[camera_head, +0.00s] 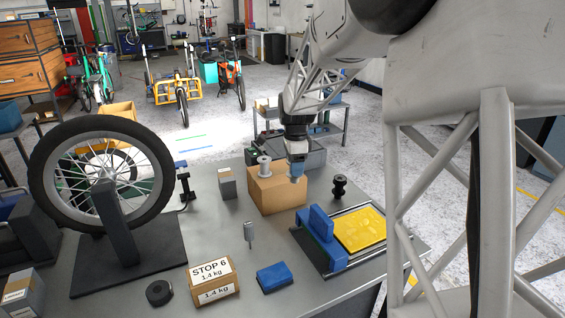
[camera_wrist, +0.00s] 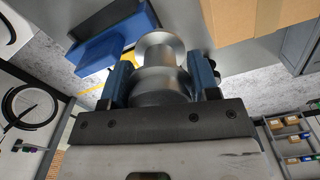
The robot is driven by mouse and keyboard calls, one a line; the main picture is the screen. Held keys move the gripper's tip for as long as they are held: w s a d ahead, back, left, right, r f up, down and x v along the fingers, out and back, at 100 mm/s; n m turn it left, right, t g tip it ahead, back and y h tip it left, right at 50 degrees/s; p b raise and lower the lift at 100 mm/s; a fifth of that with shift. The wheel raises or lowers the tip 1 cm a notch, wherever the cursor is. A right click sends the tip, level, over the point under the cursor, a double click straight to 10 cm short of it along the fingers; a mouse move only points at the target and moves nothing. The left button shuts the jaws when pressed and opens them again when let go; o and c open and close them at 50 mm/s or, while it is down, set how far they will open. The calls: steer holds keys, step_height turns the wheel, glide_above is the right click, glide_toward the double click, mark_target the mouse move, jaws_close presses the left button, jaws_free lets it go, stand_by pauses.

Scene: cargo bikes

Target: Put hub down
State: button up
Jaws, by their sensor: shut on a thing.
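In the head view the fingers hide most or all of this held hub. Another silver spool-shaped part (camera_head: 264,166) stands at the box's left, apart from my gripper. A black spool-shaped hub (camera_head: 339,187) stands upright on the bench right of the box.
The cardboard box (camera_head: 277,195) also shows in the wrist view (camera_wrist: 250,20). A blue fixture (camera_head: 320,235) with a yellow plate (camera_head: 360,229) is at the right. A wheel on a stand (camera_head: 59,202), a labelled box (camera_head: 212,283) and a blue block (camera_head: 274,277) occupy the bench. Bare bench shows between them.

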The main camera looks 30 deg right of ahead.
steer(key=w+d, duration=0.2)
steer(key=w, duration=0.5)
steer(key=w+d+f, duration=0.1)
steer(key=w+d, duration=0.1)
steer(key=w, duration=0.5)
steer(key=shift+w+d+f, duration=0.2)
steer(key=shift+w+d, duration=0.05)
steer(key=shift+w, duration=0.05)
steer(key=shift+f, duration=1.8)
steer(key=shift+f, duration=0.15)
steer(key=o, duration=1)
steer(key=shift+o, duration=0.2)
step_height(320, 180, up, 12)
